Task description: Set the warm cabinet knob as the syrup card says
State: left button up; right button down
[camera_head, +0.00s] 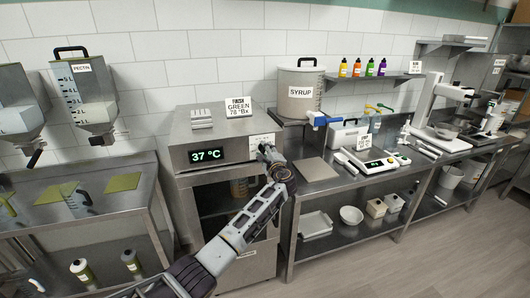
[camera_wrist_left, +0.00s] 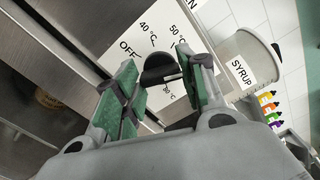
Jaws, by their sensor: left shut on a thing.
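The warm cabinet (camera_head: 187,158) is a steel box whose green display (camera_head: 206,156) reads 37 °C. Its black knob (camera_wrist_left: 157,70) sits on a white dial plate (camera_wrist_left: 116,50) marked OFF, 40 °C, 50 °C and a lower mark that is partly hidden. My left gripper (camera_head: 268,153) is at the right of the cabinet front. In the wrist view, its green-padded fingers (camera_wrist_left: 156,62) are shut on the knob, one on each side. I cannot tell which mark the knob points to. A card (camera_head: 238,106) on the cabinet top reads FINISH GREEN 78 °Bx. My right gripper is out of view.
A pot labelled SYRUP (camera_head: 300,92) with a blue-handled tap stands to the right of the cabinet. A steel bench (camera_head: 318,169) with a scale (camera_head: 372,161) runs right. Pectin hoppers (camera_head: 86,100) hang on the left above a steel table.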

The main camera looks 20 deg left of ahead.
pick_arm(q)
jog(key=shift+d+f, duration=0.1)
jog(key=o, duration=0.9)
jog(key=shift+o, duration=0.5)
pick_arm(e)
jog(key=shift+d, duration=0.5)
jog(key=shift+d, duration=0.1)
pick_arm(q)
jog(key=v, duration=1.2)
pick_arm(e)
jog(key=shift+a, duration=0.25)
